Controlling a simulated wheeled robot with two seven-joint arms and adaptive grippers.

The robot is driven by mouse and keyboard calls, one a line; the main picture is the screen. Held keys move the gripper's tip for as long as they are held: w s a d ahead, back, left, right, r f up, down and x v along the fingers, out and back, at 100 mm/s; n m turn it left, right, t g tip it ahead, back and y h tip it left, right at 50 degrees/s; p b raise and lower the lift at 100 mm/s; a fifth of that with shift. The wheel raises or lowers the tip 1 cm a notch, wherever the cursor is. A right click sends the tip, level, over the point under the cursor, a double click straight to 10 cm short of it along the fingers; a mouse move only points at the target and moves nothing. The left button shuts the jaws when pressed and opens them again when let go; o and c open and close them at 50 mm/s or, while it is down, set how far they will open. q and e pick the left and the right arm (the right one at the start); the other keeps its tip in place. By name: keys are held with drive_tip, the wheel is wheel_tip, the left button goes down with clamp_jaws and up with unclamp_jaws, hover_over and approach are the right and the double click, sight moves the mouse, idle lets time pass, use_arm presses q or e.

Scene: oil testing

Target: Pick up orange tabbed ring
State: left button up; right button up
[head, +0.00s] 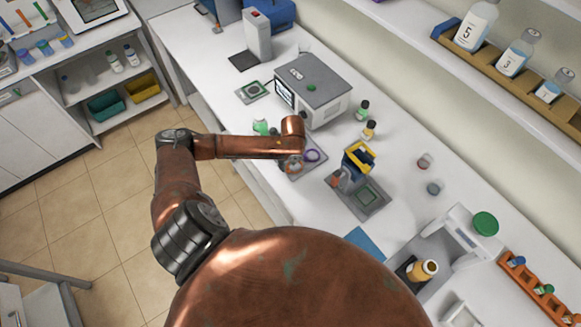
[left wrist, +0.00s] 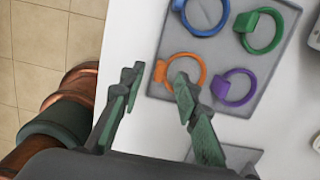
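The orange tabbed ring (left wrist: 160,71) lies flat on a grey plate (left wrist: 215,55) in the left wrist view, its tab toward the left. My left gripper (left wrist: 157,78) is open and empty, with its right finger in front of the ring's lower part and its left finger out over the white counter. Whether the fingers touch the ring cannot be told. A blue ring (left wrist: 178,5), a green ring (left wrist: 244,22) and a purple ring (left wrist: 220,86) share the plate. In the head view the left gripper (head: 293,164) is small and partly covered by my arm. My right gripper is not visible.
A grey instrument (head: 325,90) stands behind the plate on the white counter. A yellow and blue device (head: 357,160) on a grey base is to its right. Small bottles (head: 368,130) stand nearby. A shelf (head: 480,75) runs above the counter.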

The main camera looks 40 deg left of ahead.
use_arm(q)
wheel_tip(320, 180, down, 2)
drive_tip(key=shift+a, duration=0.15)
clamp_jaws()
idle(0.3)
drive_tip(key=shift+w+r, duration=0.1)
drive_tip(key=shift+r, duration=0.05)
